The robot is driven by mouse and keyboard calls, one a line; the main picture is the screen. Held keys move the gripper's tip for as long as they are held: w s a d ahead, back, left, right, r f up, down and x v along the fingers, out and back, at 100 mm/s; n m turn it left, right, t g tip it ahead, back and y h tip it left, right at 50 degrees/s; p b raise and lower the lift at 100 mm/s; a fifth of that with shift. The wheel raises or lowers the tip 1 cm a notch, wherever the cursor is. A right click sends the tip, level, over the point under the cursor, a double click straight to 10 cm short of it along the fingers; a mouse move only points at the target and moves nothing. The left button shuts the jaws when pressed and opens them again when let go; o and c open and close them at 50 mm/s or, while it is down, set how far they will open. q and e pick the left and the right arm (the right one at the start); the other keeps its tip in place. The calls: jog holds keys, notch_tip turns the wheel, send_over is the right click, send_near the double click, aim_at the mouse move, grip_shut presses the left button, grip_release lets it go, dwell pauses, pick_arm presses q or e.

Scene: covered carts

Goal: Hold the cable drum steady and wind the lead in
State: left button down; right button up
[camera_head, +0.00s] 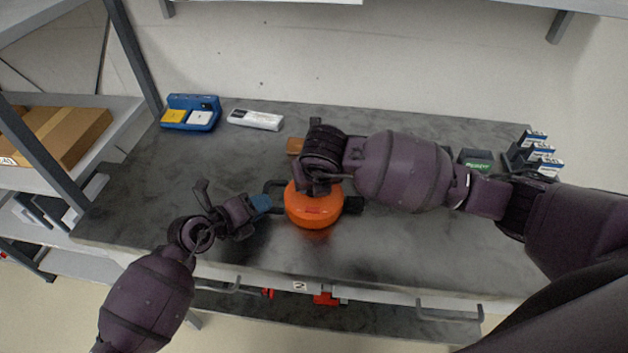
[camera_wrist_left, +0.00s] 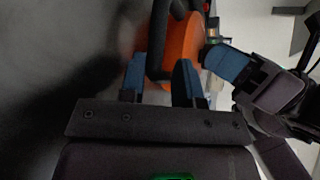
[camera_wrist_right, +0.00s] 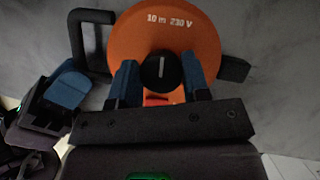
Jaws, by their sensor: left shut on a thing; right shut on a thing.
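The orange cable drum (camera_head: 312,213) lies near the front edge of the grey worktop. The right wrist view shows its face (camera_wrist_right: 205,40), lettered "10 m 230 V", with a black knob (camera_wrist_right: 160,72) at the middle. My left gripper (camera_head: 266,203) is shut on the drum's black handle (camera_wrist_left: 158,55) at its left side. My right gripper (camera_wrist_right: 158,82) is over the drum, its blue fingers shut on the knob. A small red part (camera_wrist_right: 157,99) shows below the knob. In the head view my right wrist hides the knob. I cannot make out the lead.
A blue unit (camera_head: 191,113) with yellow and white pads and a white case (camera_head: 255,120) stand at the back left. A brown block (camera_head: 295,146) is behind the drum. A dark green-labelled box (camera_head: 476,160) and a rack of small boxes (camera_head: 535,152) stand right. The worktop's left is clear.

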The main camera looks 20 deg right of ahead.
pick_arm(q)
jog(key=shift+a+f, duration=0.1)
jog(key=shift+f, duration=0.15)
pick_arm(e)
jog(key=shift+m, duration=0.4)
jog(key=o, duration=0.9)
jog(key=shift+o, duration=0.2)
jog(key=v, duration=1.2)
jog(key=shift+a, duration=0.15)
pick_arm(q)
jog(key=c, duration=1)
grip_release()
jog(key=shift+o, duration=1.2)
jog(key=shift+s+r, duration=0.1)
pick_arm(e)
jog(key=shift+s, duration=0.1)
